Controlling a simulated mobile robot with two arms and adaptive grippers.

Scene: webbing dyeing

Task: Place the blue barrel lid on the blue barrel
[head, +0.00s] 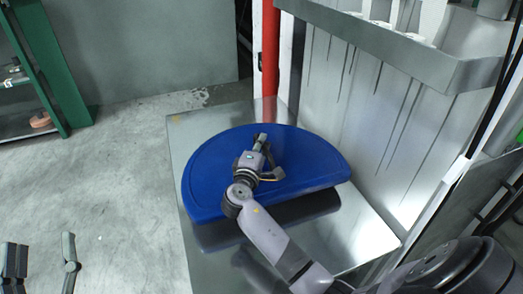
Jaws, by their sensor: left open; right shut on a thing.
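The blue barrel lid (315,160) is a large blue piece with a rounded far edge and a straight near edge, over a shiny metal table. My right gripper (267,152) is shut on it near its middle, seen from above; the fingertips are partly hidden. A dark reflection shows on the metal below the near edge. I cannot tell whether the lid touches the table. My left gripper (42,262) is at the bottom left, its two fingers wide apart and empty, over the floor. No blue barrel shows in this view.
The metal table (365,225) has bare surface in front of the lid. A red post (270,50) and a streaked metal wall with a ledge (440,65) stand behind and to the right. A green shelf (45,75) is at far left. The grey floor (120,190) at left is clear.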

